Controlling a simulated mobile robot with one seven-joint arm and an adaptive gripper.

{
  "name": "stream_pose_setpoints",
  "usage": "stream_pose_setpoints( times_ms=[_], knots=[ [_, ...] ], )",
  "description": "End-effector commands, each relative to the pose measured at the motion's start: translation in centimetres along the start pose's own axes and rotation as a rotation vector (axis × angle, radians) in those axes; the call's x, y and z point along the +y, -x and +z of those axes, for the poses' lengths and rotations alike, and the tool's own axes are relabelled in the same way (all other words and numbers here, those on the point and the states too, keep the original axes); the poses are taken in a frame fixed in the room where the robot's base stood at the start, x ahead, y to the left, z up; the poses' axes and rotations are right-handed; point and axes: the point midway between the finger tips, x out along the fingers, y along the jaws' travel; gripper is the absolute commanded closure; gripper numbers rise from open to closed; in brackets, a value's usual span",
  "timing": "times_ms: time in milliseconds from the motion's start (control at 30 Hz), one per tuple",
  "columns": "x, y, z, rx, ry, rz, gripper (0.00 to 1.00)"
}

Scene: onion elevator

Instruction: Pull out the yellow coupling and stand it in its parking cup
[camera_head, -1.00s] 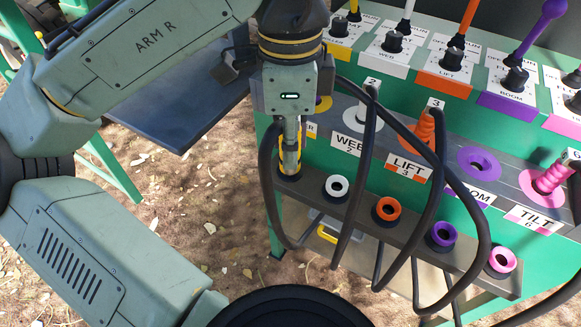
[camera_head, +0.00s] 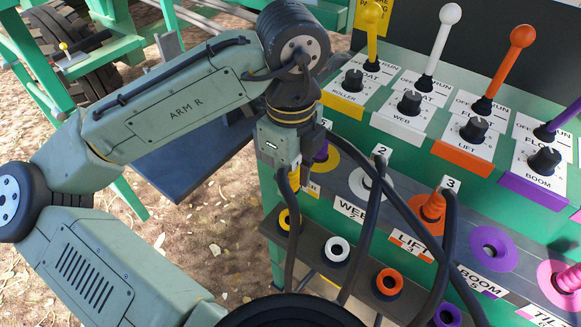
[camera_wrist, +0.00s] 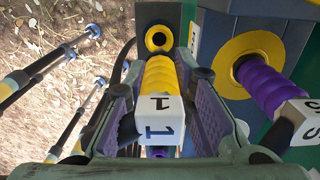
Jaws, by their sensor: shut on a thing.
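My gripper (camera_head: 294,178) is shut on the yellow coupling (camera_wrist: 160,76), a ribbed yellow piece with a white block marked 1, which lies between the jaw pads in the wrist view. In the head view only a little yellow shows at the fingers. The yellow parking cup (camera_head: 289,221) stands on the lower shelf below my gripper, partly crossed by a black hose. Its round opening also shows in the wrist view (camera_wrist: 158,39), beyond the coupling. The coupling appears apart from the cup; the exact gap is hard to tell.
A purple coupling marked 5 (camera_wrist: 265,87) sits in the yellow-ringed socket (camera_wrist: 236,55). The purple-ringed socket (camera_head: 490,248) is empty. White (camera_head: 337,249) and orange (camera_head: 388,282) cups look empty. Black hoses loop before the panel. Levers (camera_head: 444,37) and knobs rise above.

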Motion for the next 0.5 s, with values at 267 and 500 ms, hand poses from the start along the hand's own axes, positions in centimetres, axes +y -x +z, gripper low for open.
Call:
stream_pose_setpoints(
  times_ms=[267,500],
  knots=[
    [0.0,-1.5,0.0,0.0,-0.001,-0.001,1.0],
    [0.0,-3.7,0.0,0.0,0.0,0.0,1.0]
  ],
)
